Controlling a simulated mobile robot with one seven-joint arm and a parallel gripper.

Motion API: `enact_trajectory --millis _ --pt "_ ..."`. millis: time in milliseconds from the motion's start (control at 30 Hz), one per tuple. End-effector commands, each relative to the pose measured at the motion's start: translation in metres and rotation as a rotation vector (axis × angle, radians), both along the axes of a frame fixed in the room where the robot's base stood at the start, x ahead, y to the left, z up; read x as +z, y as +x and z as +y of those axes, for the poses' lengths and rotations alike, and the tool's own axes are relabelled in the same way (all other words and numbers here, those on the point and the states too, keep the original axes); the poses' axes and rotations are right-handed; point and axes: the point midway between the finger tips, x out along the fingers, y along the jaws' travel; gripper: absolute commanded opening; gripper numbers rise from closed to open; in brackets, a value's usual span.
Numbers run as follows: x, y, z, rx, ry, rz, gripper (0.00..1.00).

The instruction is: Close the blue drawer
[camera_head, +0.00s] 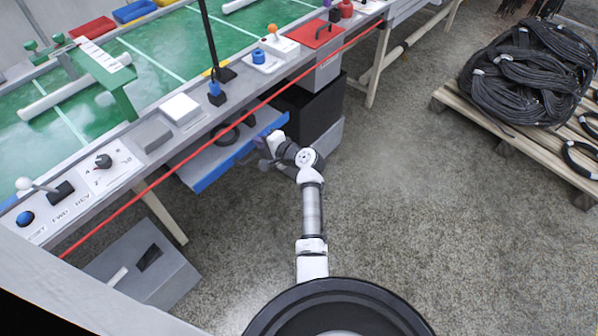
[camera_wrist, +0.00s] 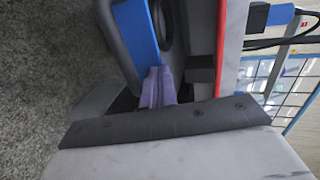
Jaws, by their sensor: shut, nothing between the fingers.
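The blue drawer (camera_head: 232,156) sticks out from under the long green-topped table, so it stands open. Its blue front faces my side, and dark round items (camera_head: 226,136) lie in its grey tray. In the wrist view its blue front edge (camera_wrist: 136,38) runs down to the fingertips. My gripper (camera_head: 261,146) is at the right part of the drawer front, with its purple fingers (camera_wrist: 157,86) shut and empty. The fingertips are at or very close to the blue edge; I cannot tell whether they touch it.
A black box (camera_head: 312,108) stands under the table just right of the drawer. A red line (camera_head: 150,186) runs along the table's front edge. A pallet (camera_head: 520,150) with coiled black hoses (camera_head: 528,75) is at the right. The floor between is clear.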

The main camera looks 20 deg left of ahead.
Motion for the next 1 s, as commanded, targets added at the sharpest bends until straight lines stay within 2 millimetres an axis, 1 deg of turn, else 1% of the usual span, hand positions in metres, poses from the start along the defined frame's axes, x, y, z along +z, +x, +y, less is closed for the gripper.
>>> enact_trajectory --millis 33,200,300,400,600,1000 --pt "-0.003 0.004 0.012 0.003 -0.001 -0.002 0.00" --pt "-0.002 0.014 0.038 0.002 -0.001 -0.002 0.00" --pt "-0.002 0.017 0.050 0.002 -0.001 0.000 0.00" --pt "-0.001 0.021 0.056 0.000 0.000 -0.001 0.00" --pt "0.000 0.023 0.062 -0.001 0.000 0.000 0.00" --pt "0.001 0.023 0.063 -0.001 0.001 -0.003 0.00"
